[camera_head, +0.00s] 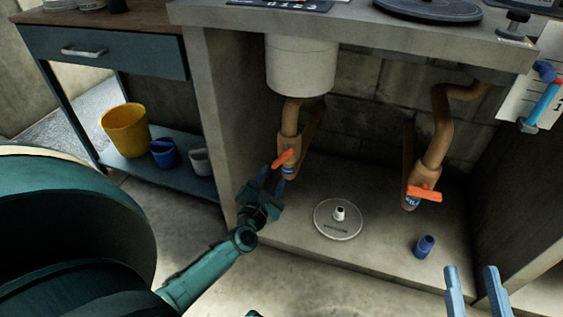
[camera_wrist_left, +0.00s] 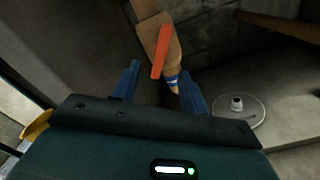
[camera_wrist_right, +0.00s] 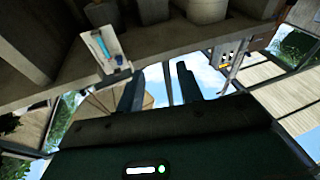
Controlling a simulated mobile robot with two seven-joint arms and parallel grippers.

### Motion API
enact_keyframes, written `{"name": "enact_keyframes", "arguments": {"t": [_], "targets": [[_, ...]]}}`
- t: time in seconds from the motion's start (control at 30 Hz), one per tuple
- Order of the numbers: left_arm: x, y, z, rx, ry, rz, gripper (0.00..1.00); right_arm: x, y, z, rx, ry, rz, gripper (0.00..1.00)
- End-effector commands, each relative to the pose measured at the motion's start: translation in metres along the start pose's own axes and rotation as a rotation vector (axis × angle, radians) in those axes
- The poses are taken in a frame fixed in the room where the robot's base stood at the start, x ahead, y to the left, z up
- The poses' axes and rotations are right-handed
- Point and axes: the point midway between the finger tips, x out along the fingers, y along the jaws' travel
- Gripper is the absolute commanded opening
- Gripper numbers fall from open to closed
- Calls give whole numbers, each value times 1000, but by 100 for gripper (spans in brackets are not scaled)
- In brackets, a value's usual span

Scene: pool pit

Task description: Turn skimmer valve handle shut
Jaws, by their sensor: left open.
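Two brown pipes with valves stand under the counter, each with an orange handle. The left valve handle (camera_head: 284,158) is tilted across its pipe; the right valve handle (camera_head: 425,194) lies nearly crosswise. The blue-and-white labels are too small to read, so I cannot tell which is the skimmer valve. My left gripper (camera_head: 273,177) is open just below the left handle. In the left wrist view the left handle (camera_wrist_left: 161,53) lines up between the open fingers (camera_wrist_left: 158,76); contact cannot be told. My right gripper (camera_head: 471,268) is open and empty at lower right, away from both valves.
A white round lid (camera_head: 337,222) lies on the pit floor, with a small blue fitting (camera_head: 424,246) to its right. A white cylinder (camera_head: 300,66) hangs above the left pipe. A side wall (camera_head: 222,110) stands left of it. A shelf (camera_head: 180,180) holds buckets.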

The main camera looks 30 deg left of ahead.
Motion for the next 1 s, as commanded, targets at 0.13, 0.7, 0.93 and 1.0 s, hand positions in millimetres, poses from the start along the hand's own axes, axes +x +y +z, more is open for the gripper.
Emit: {"name": "enact_keyframes", "arguments": {"t": [0.13,0.7,0.93,1.0], "targets": [[33,-1,-1,0,-1,2,44,0,-1,3,12,11,-6,36],[77,0,0,1,1,-1,44,8,4,-12,-37,101,-15,36],[76,0,0,1,0,-1,33,9,4,-13,-38,104,-15,36],[76,0,0,1,0,-1,27,9,4,-13,-38,104,-15,36]]}}
